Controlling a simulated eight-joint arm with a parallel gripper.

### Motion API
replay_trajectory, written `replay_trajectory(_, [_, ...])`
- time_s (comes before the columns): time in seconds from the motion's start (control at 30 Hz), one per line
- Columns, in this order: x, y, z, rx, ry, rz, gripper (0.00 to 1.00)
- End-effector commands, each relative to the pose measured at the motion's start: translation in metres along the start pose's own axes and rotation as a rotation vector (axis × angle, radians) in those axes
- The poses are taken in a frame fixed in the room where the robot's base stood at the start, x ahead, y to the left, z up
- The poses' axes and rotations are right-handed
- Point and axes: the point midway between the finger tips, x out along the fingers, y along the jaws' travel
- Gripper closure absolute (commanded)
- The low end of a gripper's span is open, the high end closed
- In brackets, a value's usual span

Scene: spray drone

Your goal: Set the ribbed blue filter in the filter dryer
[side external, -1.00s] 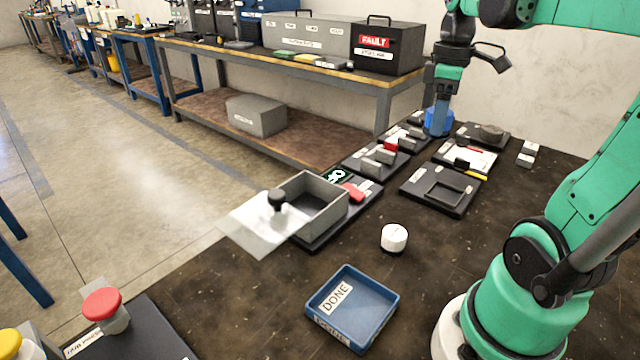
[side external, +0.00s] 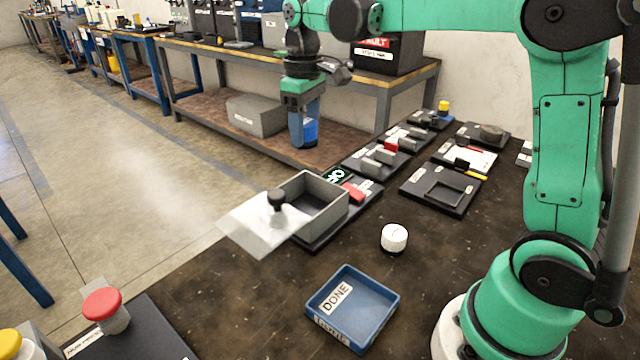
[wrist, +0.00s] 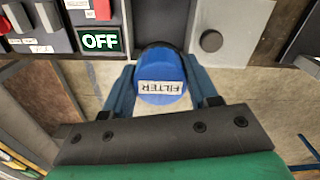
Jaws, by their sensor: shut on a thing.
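My gripper (side external: 302,140) is shut on the blue filter (side external: 311,130) and holds it in the air, above and beyond the grey open-topped box. In the wrist view the filter's round blue end (wrist: 160,74), labelled FILTER, sits between my two blue fingers. The filter's ribs cannot be made out.
A blue DONE tray (side external: 375,325) and a white round knob (side external: 394,238) stand in front. Several black fixtures, including a square-framed one (side external: 440,205), lie to the right. A long bench (side external: 300,60) runs behind. The lid's black knob (side external: 276,198) sticks up.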

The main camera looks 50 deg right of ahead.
Motion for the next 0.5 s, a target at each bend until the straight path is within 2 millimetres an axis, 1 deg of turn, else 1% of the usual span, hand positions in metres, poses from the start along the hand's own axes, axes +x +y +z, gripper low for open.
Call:
replay_trajectory(0.03, [0.013, 0.000, 0.000, 0.000, 0.000, 0.000, 0.98])
replay_trajectory(0.1, [0.032, 0.000, 0.000, 0.000, 0.000, 0.000, 0.98])
replay_trajectory(0.3, [0.082, 0.001, 0.000, 0.000, 0.000, 0.000, 0.98])
replay_trajectory(0.4, [0.100, 0.001, 0.000, 0.000, 0.000, 0.000, 0.98])
replay_trajectory(0.5, [0.110, 0.001, 0.000, -0.001, 0.000, 0.000, 0.98])
